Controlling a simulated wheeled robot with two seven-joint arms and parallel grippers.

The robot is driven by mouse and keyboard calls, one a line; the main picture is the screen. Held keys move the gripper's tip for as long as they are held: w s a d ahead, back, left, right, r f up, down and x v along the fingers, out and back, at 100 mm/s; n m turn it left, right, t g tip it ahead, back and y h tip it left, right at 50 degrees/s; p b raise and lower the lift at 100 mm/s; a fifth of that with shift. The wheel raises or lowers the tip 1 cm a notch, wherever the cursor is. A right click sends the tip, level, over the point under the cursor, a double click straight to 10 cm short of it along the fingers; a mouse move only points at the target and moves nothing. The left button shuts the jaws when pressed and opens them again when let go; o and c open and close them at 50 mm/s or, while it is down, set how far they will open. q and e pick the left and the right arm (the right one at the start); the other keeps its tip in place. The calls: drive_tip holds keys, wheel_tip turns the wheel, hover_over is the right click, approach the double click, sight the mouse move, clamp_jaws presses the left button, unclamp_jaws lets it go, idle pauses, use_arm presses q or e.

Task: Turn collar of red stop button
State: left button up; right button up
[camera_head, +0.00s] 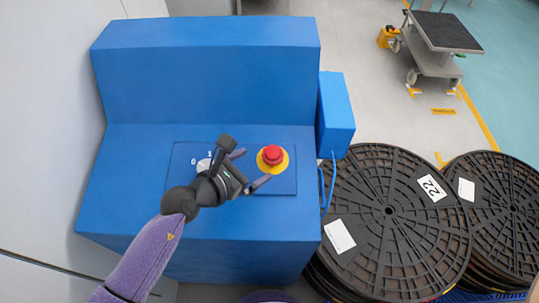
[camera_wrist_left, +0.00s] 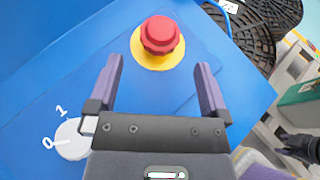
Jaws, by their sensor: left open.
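The red stop button (camera_head: 272,154) stands on a yellow disc (camera_head: 283,165) on the blue console's panel. In the left wrist view the red button (camera_wrist_left: 160,34) with its ridged collar is ahead of the fingertips, near the top. My left gripper (camera_head: 250,168) is open and empty, just left of the button in the head view. Its two fingers show apart in the left wrist view (camera_wrist_left: 158,75), with bare blue panel between them. The fingers do not touch the button.
A white rotary knob (camera_wrist_left: 72,140) marked 0 and 1 is beside my left gripper. The blue console (camera_head: 207,75) rises behind the panel, with a blue box (camera_head: 336,115) at its right. Black reels (camera_head: 395,225) stand to the right. A cart (camera_head: 440,45) is farther back.

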sight(268, 157)
use_arm(q)
drive_tip(key=b+x, duration=0.1)
drive_tip(key=x, duration=0.4)
drive_tip(key=shift+w+d+f+b, duration=0.1)
drive_tip(key=shift+f+b, duration=0.1)
drive_tip(key=shift+b, duration=0.1)
drive_tip(key=shift+w+d+f, duration=0.1)
drive_tip(key=shift+w+d, duration=0.3)
drive_tip(key=c, duration=1.2)
